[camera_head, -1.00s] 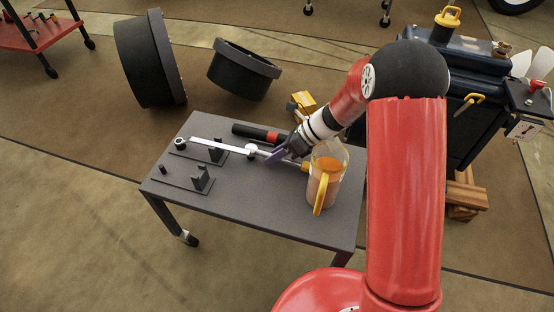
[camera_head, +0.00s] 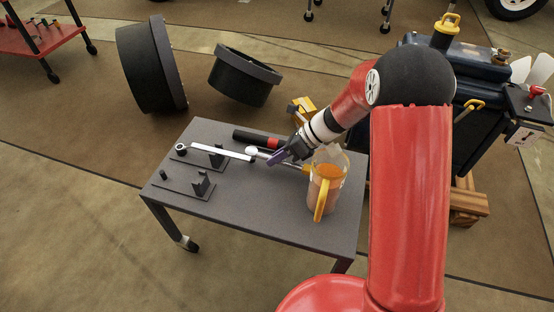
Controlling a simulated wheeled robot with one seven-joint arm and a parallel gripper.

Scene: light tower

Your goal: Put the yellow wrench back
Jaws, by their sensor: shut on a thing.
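The yellow wrench has a long silver bar (camera_head: 222,152) and a slim shaft running right to a yellow end (camera_head: 305,168). It lies low over the grey table, its left part by the black stand (camera_head: 216,157). My gripper (camera_head: 280,156), with purple fingers, is shut on the shaft near the yellow end. I cannot tell whether the wrench rests on the stand or hangs just above it. The pitcher and the gripper hide part of the handle side.
A clear pitcher (camera_head: 327,188) of orange-brown liquid stands close right of my gripper. A black-and-red tool (camera_head: 257,138) lies behind the wrench. A second stand (camera_head: 201,185) is in front. The table's (camera_head: 265,215) front is clear. A dark machine (camera_head: 478,110) stands at right.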

